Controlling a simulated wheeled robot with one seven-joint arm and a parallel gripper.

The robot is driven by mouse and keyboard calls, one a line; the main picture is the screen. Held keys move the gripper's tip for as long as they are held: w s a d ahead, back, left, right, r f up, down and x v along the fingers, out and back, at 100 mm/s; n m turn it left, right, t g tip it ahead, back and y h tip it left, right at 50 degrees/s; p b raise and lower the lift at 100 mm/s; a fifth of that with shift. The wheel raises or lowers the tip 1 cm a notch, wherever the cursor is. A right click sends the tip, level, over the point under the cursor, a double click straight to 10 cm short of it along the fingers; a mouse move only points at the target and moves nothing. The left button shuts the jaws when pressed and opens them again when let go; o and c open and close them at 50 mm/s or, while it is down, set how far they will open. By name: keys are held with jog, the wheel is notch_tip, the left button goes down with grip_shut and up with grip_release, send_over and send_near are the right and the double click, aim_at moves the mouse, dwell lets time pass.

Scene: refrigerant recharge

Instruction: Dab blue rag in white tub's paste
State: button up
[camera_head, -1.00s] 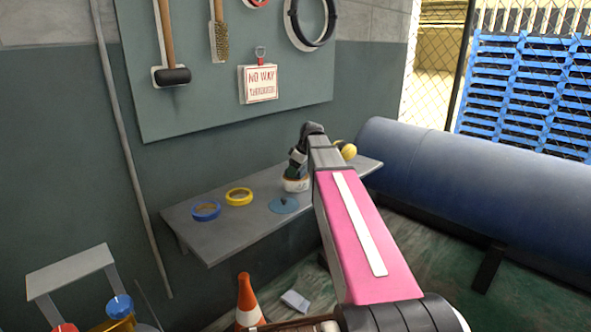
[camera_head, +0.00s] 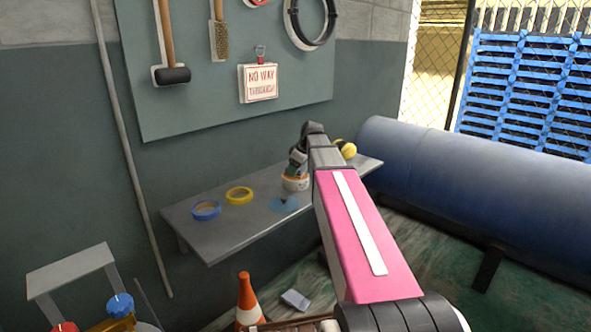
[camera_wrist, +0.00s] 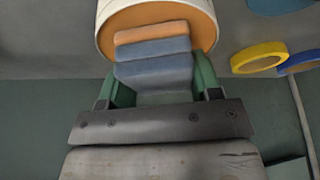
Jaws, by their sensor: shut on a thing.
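The white tub (camera_head: 296,185) stands on the grey shelf, and my gripper (camera_head: 297,168) is right above it. In the wrist view, the tub (camera_wrist: 101,32) shows a pale rim and an orange inside. My gripper (camera_wrist: 155,80) is shut on the folded blue rag (camera_wrist: 153,70), between its green fingers. The rag's far end reaches over the rim into the tub's mouth. That end is orange like the paste (camera_wrist: 155,16). I cannot tell whether it is touching the paste now. The rag cannot be made out in the head view.
A flat blue piece (camera_head: 283,204), a yellow tape roll (camera_head: 239,196) and a blue tape roll (camera_head: 206,210) lie left of the tub on the shelf (camera_head: 225,238). A yellow round thing (camera_head: 348,151) is at the right. A large blue tank (camera_head: 470,190) stands beyond.

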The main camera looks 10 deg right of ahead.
jog(key=shift+r, duration=3.45)
